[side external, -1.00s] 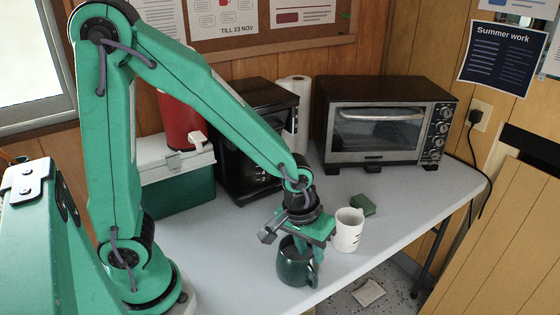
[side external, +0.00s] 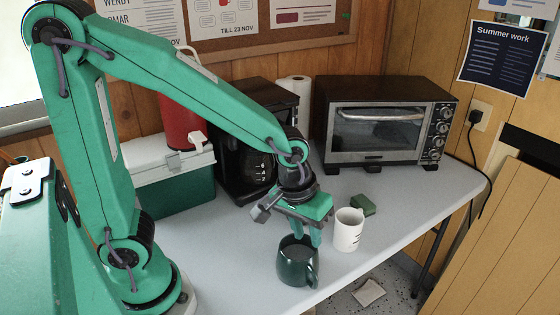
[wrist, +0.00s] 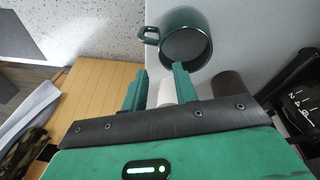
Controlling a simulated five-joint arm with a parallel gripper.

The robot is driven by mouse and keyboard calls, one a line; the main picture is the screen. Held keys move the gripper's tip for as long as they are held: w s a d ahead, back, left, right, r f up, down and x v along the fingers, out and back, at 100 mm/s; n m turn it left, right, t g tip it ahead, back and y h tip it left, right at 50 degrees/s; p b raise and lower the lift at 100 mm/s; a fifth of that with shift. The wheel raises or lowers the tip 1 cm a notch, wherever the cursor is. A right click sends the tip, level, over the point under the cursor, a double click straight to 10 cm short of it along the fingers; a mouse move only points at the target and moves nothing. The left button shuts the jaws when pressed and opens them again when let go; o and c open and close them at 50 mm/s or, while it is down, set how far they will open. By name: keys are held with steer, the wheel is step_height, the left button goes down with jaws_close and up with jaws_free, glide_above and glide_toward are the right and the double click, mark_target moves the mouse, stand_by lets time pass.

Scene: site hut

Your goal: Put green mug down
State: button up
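The dark green mug (side external: 298,268) stands upright on the pale table near its front edge, with its handle toward the right front. In the wrist view the mug (wrist: 172,19) shows from above, with its handle on the left and nothing visible inside. My gripper (side external: 308,240) is just above the mug. Its two fingers are apart with nothing held between them. In the wrist view the fingertips of my gripper (wrist: 158,82) are spread, and one overlaps the mug's near rim; I cannot tell if it touches.
A white mug (side external: 348,232) stands close on the right, with a green sponge (side external: 363,205) behind it. A toaster oven (side external: 385,120), black coffee maker (side external: 240,165) and green-and-white cool box (side external: 175,190) stand along the back. The table (side external: 225,245) is clear left of the mug.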

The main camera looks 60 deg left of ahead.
steer(key=s+a+r+m+t, duration=0.3)
steer(key=s+a+r, duration=0.5)
steer(key=a+r, duration=0.2)
steer(key=shift+s+a+r+m+t+y, duration=0.2)
steer(key=shift+a+r+m+t+y, duration=0.15)
steer(key=shift+r, duration=0.25)
